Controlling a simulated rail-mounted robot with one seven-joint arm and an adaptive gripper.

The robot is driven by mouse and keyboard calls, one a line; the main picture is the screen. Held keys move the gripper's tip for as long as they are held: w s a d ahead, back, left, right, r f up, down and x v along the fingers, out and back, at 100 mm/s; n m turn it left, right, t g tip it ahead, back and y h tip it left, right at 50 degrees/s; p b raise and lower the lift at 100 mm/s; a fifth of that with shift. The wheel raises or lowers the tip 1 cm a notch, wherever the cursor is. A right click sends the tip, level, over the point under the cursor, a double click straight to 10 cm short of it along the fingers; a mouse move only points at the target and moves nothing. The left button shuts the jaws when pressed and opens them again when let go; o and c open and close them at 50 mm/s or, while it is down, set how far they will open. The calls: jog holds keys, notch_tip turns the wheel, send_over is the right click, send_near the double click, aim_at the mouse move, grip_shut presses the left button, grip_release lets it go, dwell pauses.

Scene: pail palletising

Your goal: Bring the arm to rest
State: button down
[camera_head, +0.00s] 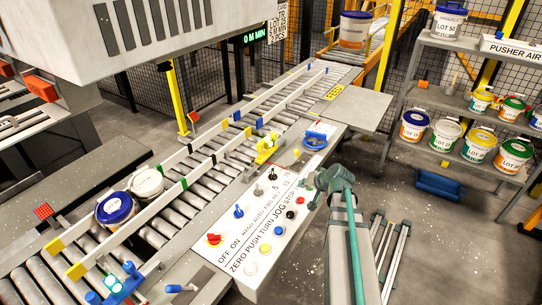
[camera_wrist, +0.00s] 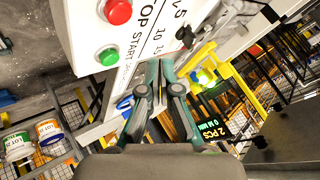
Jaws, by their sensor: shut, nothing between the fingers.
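My gripper (camera_head: 314,202) is at the right end of the control panel (camera_head: 262,232) in the head view, with my arm reaching up from the bottom right. In the wrist view, my gripper (camera_wrist: 160,64) has its two dark green fingers together with nothing between them. The panel (camera_wrist: 88,25) with a red button (camera_wrist: 117,11) and a green button (camera_wrist: 108,56) lies beyond the fingertips. I cannot tell how wide the gap to the panel is.
A roller conveyor (camera_head: 196,181) carries a blue-lidded pail (camera_head: 116,208) and a white-lidded pail (camera_head: 146,182). Another pail (camera_head: 354,30) stands at the far end. A shelf rack (camera_head: 418,97) with several pails is on the right.

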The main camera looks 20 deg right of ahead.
jog(key=d+f+m+h+b, duration=0.1)
jog(key=d+f+h+b, duration=0.1)
jog(key=d+f, duration=0.35)
jog(key=d+f+m+h+b, duration=0.1)
jog(key=d+f+h+b, duration=0.15)
jog(key=d, duration=0.65)
jog(key=s+a+f+n+g+y, duration=0.1)
jog(key=s+a+f+n+g, duration=0.3)
jog(key=f, duration=0.8)
jog(key=s+a+f+g+y, duration=0.15)
jog(key=s+a+f, duration=0.45)
jog(key=f, duration=0.6)
jog(key=s+a+f+n+g+p, duration=0.1)
jog(key=s+a+f+n+g, duration=0.2)
jog(key=s+a, duration=0.4)
jog(key=s+a+f+g, duration=0.2)
jog(key=s+a+f, duration=0.3)
jog(key=s+a, duration=0.3)
jog(key=s+a+r+g+p, duration=0.1)
jog(key=s+a, duration=0.2)
jog(key=s, duration=0.4)
jog(key=s+a+r+g+p, duration=0.1)
jog(key=s+a+g, duration=0.1)
jog(key=s, duration=0.5)
jog(key=s+a+r+n+g+p, duration=0.1)
jog(key=s+a+r+g, duration=0.1)
jog(key=s+a, duration=0.2)
jog(key=s, duration=0.3)
jog(key=shift+s+a, duration=0.15)
jog(key=shift+a, duration=0.1)
